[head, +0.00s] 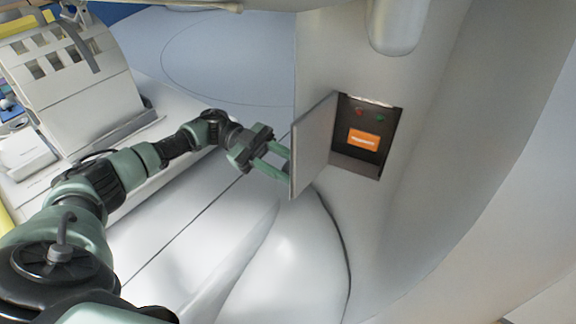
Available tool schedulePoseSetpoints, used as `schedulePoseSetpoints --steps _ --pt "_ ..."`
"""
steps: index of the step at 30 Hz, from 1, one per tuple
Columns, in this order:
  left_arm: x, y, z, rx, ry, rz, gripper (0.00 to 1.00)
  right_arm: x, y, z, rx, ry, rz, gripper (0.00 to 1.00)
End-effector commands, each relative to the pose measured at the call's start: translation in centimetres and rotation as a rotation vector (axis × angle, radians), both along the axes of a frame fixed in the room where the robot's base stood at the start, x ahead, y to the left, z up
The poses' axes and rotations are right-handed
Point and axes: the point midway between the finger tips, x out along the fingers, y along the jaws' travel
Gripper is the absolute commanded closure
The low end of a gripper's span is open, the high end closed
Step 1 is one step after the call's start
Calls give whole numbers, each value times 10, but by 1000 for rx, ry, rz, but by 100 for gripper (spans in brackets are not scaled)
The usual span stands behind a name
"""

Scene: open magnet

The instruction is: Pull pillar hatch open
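The pillar hatch (315,143) is a flat grey door, swung open to the left on the pale pillar (440,130). Behind it a dark recess (375,158) shows an orange label (363,140) and small red and green round parts. My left gripper (284,163) is at the hatch's free left edge, with its green fingers pointing at it. The fingertips meet or pass behind the door edge, and I cannot tell whether they touch or grip it. A gap shows between the fingers. My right gripper is not in view.
A rounded white housing (290,255) bulges below the hatch. A white slotted rack (70,70) stands at the upper left, with a white box (22,155) near it. A rounded grey part (398,25) hangs above the hatch. Blue-grey floor (225,55) lies clear behind my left arm.

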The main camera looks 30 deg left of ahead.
Motion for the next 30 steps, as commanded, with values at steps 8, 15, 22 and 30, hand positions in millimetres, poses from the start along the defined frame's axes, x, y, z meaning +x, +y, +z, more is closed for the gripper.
schedulePoseSetpoints --steps 8,15,22,30 --pt "0 0 0 -2 -1 0 50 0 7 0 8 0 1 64" --pt "3 15 -2 -1 -2 4 50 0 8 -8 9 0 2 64" --pt "9 55 -2 -2 -2 5 50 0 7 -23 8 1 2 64" --pt "11 77 0 -2 -1 0 50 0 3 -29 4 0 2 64"
